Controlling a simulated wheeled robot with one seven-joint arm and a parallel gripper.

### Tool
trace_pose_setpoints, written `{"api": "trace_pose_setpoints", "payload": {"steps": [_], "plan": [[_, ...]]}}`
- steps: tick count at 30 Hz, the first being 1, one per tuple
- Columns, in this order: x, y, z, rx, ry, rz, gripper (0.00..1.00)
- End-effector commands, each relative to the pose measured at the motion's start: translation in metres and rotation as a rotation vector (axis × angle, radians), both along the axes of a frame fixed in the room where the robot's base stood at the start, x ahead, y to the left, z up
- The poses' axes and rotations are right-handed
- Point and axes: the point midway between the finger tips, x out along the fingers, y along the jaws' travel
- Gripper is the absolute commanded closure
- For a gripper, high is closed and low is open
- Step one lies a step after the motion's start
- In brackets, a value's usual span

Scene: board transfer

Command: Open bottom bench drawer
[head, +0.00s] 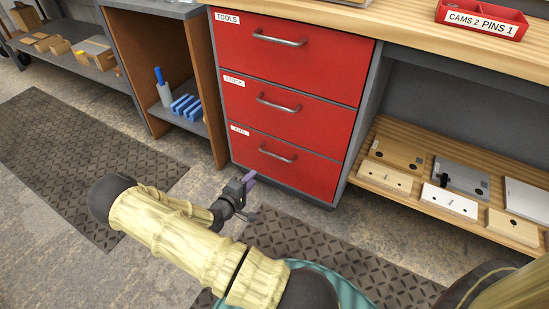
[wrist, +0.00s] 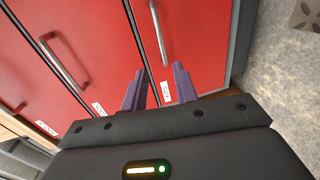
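The bench has a stack of three red drawers. The bottom drawer (head: 283,170) is closed flush, with a small white label at its upper left and a silver bar handle (head: 277,154). In the wrist view the picture is turned, and the bottom drawer (wrist: 200,40) is the right-hand red panel, its handle (wrist: 160,35) running up from between the fingers' direction. My gripper (head: 250,180) is in front of the bottom drawer, left of and below the handle. In the wrist view my gripper (wrist: 159,85) has its two purple fingers apart with nothing held; the handle lies beyond the fingertips.
The top drawer (head: 285,55) and middle drawer (head: 285,100) are closed. A low wooden shelf (head: 400,130) with boards is at right. The floor before the drawers is clear, with dark mats (head: 90,150).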

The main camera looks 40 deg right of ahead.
Motion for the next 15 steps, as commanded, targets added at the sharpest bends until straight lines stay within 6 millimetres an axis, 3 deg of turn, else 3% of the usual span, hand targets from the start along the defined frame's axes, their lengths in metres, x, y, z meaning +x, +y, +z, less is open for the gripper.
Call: {"api": "trace_pose_setpoints", "payload": {"steps": [8, 15], "plan": [[0.005, -0.013, -0.005, 0.002, -0.001, -0.002, 0.71], [0.019, -0.049, -0.014, 0.002, -0.002, -0.005, 0.71]]}}
